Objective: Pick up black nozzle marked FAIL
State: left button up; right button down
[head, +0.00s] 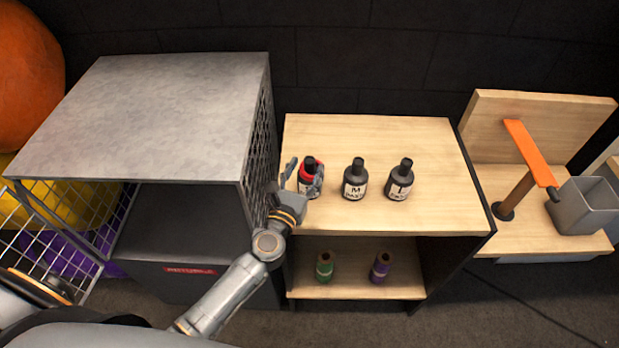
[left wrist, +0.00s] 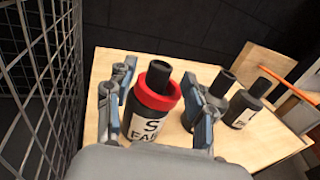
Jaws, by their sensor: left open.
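The black nozzle marked FAIL (head: 309,165) stands upright at the left of the wooden shelf top. It is a dark bottle shape with a red collar. In the left wrist view the nozzle (left wrist: 157,100) shows a white label with S and FAIL, its lower edge cut off by the gripper body. My left gripper (head: 303,178) is open, with one finger on each side of the nozzle. The fingers (left wrist: 160,88) show gaps to the red collar; contact lower down cannot be told. My right gripper is out of view.
Two similar dark nozzles, one marked M (head: 355,182) and one marked L (head: 400,182), stand to the right. A green spool (head: 324,267) and a purple spool (head: 380,267) stand on the lower shelf. A grey mesh-sided cabinet (head: 150,115) is close at left.

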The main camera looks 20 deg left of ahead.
aim_at(307, 166)
pick_arm(q)
jog(key=w, duration=0.3)
jog(key=shift+w+f, duration=0.1)
jog(key=shift+c, duration=0.2)
grip_shut()
